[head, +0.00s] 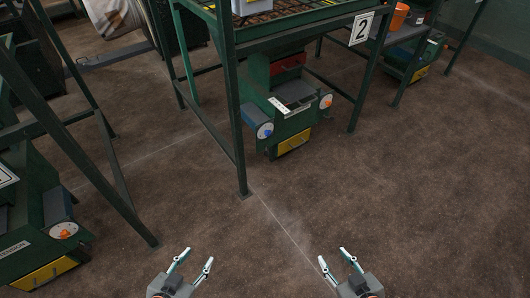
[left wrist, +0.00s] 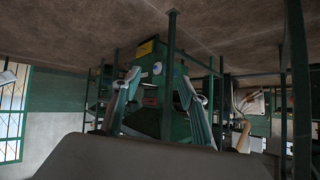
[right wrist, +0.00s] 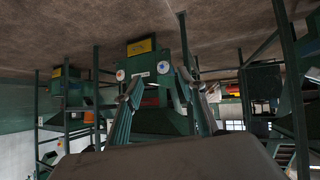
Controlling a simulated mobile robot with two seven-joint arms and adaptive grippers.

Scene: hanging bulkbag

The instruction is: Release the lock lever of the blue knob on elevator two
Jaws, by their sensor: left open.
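Elevator two is a green machine (head: 285,100) standing inside a dark green frame that bears a sign "2" (head: 361,28). Its blue knob (head: 265,131) sits on a white dial at the machine's left side. It also shows upside down in the left wrist view (left wrist: 157,68) and the right wrist view (right wrist: 163,67). The lock lever is too small to make out. My left gripper (head: 198,257) is open and empty at the bottom of the head view. My right gripper (head: 332,256) is open and empty to its right. Both are well apart from the machine.
An orange knob (head: 326,101) is on the machine's right side. A frame leg (head: 240,160) stands just left of the blue knob. Another green machine (head: 40,225) with an orange knob is at the left behind slanted posts. The brown floor (head: 420,210) before the grippers is clear.

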